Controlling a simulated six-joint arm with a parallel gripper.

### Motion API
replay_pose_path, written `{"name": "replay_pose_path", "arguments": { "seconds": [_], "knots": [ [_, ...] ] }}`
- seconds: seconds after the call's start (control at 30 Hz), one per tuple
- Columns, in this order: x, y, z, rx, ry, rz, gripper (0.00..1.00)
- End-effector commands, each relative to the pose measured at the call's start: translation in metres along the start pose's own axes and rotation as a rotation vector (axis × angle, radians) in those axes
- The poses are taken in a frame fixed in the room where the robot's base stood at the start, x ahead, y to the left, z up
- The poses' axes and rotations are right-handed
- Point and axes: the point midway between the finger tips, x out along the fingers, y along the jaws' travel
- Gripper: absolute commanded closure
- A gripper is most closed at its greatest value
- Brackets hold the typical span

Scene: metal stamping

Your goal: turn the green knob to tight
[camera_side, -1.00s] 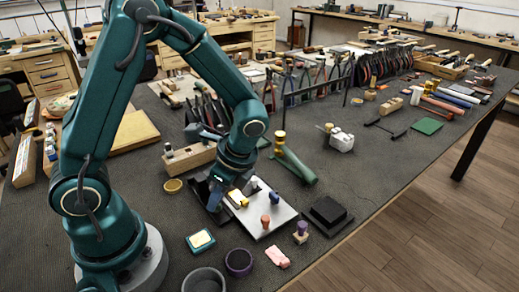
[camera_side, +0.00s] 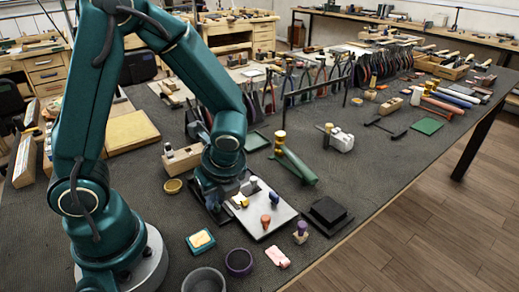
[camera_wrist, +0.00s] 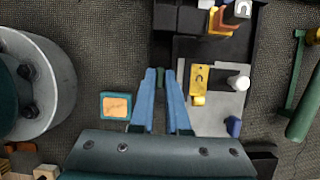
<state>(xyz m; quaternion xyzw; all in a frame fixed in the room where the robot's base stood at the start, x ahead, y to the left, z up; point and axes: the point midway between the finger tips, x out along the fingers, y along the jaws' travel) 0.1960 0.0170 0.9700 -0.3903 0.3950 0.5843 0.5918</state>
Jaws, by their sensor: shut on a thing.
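The green knob (camera_wrist: 160,77) shows as a small dark green piece between the blue fingertips in the wrist view. My gripper (camera_wrist: 161,72) is shut on it, with one finger on each side. How far the knob is turned, and any mark for tight, cannot be made out. In the side view my gripper (camera_side: 217,205) is down at the left edge of the grey plate (camera_side: 256,218), and the green knob is hidden behind it.
The plate carries a yellow piece (camera_wrist: 199,84), a white knob (camera_wrist: 238,83), a blue knob (camera_wrist: 233,126) and an orange knob (camera_side: 265,222). A green cylinder (camera_side: 297,166) lies behind.

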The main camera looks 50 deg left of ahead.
Motion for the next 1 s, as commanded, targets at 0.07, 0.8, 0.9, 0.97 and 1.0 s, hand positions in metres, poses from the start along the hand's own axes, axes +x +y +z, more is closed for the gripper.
{"name": "replay_pose_path", "arguments": {
  "seconds": [0.07,0.8,0.9,0.97,1.0],
  "knots": [
    [0.000,-0.001,-0.001,0.005,0.003,-0.005,1.00],
    [-0.005,-0.001,0.000,0.002,0.000,-0.004,0.56],
    [-0.016,-0.002,0.000,0.000,0.000,-0.009,0.56],
    [-0.024,-0.002,0.000,0.002,0.002,-0.010,0.56],
    [-0.029,-0.001,-0.001,0.002,0.004,-0.009,0.56]
  ]
}}
